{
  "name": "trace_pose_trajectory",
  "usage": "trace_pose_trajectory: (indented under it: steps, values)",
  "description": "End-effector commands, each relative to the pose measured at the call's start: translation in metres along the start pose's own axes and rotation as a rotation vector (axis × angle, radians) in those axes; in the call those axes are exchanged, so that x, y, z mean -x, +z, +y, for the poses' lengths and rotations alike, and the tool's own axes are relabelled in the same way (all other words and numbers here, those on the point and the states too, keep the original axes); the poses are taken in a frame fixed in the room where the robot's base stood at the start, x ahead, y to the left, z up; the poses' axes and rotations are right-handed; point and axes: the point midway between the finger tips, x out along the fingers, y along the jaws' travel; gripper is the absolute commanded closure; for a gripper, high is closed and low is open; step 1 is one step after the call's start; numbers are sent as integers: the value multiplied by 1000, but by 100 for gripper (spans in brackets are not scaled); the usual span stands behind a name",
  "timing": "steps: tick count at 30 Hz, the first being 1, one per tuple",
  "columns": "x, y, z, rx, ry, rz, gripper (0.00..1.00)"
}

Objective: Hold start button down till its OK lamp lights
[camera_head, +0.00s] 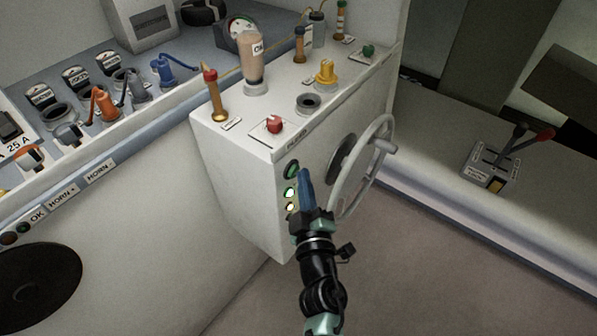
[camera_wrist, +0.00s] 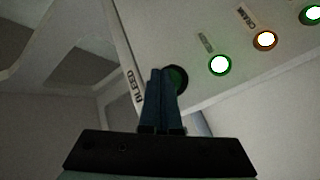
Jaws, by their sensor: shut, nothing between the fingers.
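A dark green round button (camera_head: 291,169) sits at the top of a column of lamps on the white console's front face. In the wrist view the button (camera_wrist: 179,79) is partly behind my fingers. My gripper (camera_head: 303,173) is shut and empty; its blue fingertips (camera_wrist: 159,72) overlap the button's left part in the wrist view. I cannot tell whether they touch or press it. Beside it are a lit green lamp (camera_wrist: 220,64), a lit orange lamp (camera_wrist: 265,40) labelled CRANK and another lit green lamp (camera_wrist: 311,15) at the picture's edge. I cannot read an OK label on these lamps.
A grey handwheel (camera_head: 362,165) stands out from the console just right of my gripper. The console top (camera_head: 248,133) holds a red knob (camera_head: 274,124), several levers and a bottle (camera_head: 252,62). A red-handled lever (camera_head: 545,134) is far right. The floor below is clear.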

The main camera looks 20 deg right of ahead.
Motion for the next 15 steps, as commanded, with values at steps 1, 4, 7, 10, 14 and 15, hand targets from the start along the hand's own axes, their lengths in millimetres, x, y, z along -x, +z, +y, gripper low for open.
trace_pose_trajectory:
  steps: [1,4,7,10,14,15]
  values:
    - [0,-2,0,0,-1,4,100]
    - [1,-1,1,0,-1,4,100]
    - [3,0,3,-1,-2,4,100]
    - [7,3,6,-1,-2,2,100]
    - [12,7,9,0,-1,1,100]
    - [13,8,9,1,-1,1,100]
